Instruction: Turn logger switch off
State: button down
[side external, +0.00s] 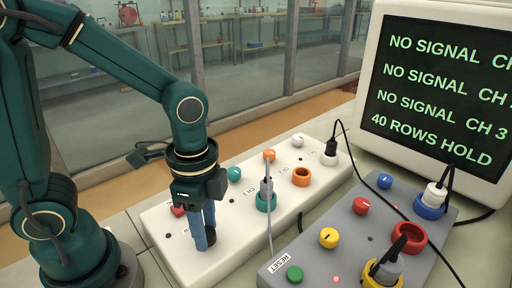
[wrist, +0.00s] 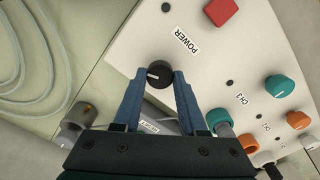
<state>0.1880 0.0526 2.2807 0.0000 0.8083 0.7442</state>
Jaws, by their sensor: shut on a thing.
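A round black knob (wrist: 159,75) with a white pointer line sits on a white panel (wrist: 217,62), close to a label reading POWER (wrist: 187,41). My gripper (wrist: 159,77) has its two blue fingers on either side of the knob, shut on it. The pointer line runs roughly sideways across the wrist view, toward the left finger. In the side external view, my gripper (side external: 206,240) points down at the near left end of the white panel (side external: 165,243), and its fingers mostly hide the knob.
The white panel bears a red button (wrist: 220,11), teal and orange knobs, and a plugged grey cable (side external: 266,187). A grey box (side external: 325,258) with coloured knobs and cables stands to its right. A screen (side external: 440,90) reads NO SIGNAL and 40 ROWS HOLD.

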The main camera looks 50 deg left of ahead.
jog(key=n, duration=1.3)
jog(key=shift+n, duration=0.4)
dwell(0.3)
jog(key=shift+c, duration=2.3)
grip_release()
jog(key=shift+r, duration=2.6)
